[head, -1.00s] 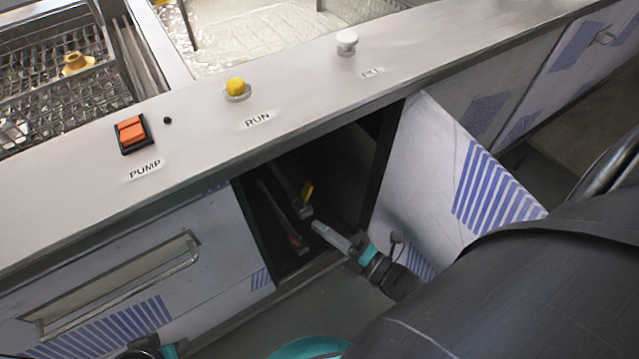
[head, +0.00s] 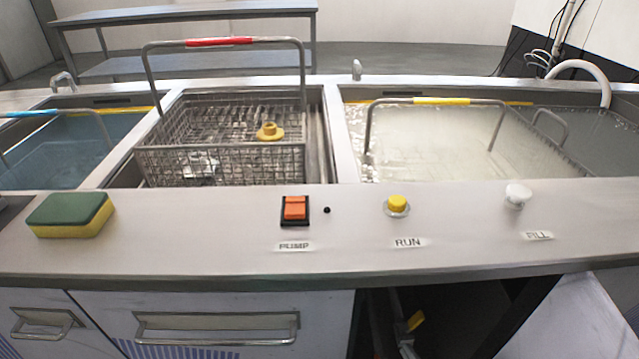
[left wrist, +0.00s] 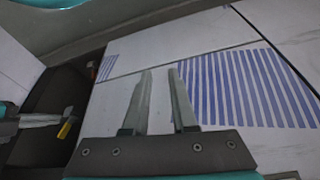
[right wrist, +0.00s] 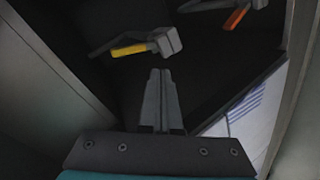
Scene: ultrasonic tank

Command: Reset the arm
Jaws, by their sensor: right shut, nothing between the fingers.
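My right gripper (right wrist: 161,100) is shut and empty inside the dark open cabinet, in the right wrist view. A yellow-handled valve lever (right wrist: 130,49) lies just beyond its fingertips, apart from them. An orange-handled lever (right wrist: 236,16) is farther off at the upper right. In the head view the yellow handle (head: 415,321) shows in the cabinet opening, while neither gripper is clearly visible. My left gripper (left wrist: 160,73) has a gap between its fingers and holds nothing, in front of a white panel with blue stripes. My right gripper (left wrist: 30,120) also shows at the left of that view.
The cabinet door (head: 575,325) stands open at the right. Above are an orange PUMP switch (head: 295,209), yellow RUN button (head: 397,205) and white FILL knob (head: 517,196). A sponge (head: 71,214) lies on the counter, and a red-handled basket (head: 220,165) sits behind.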

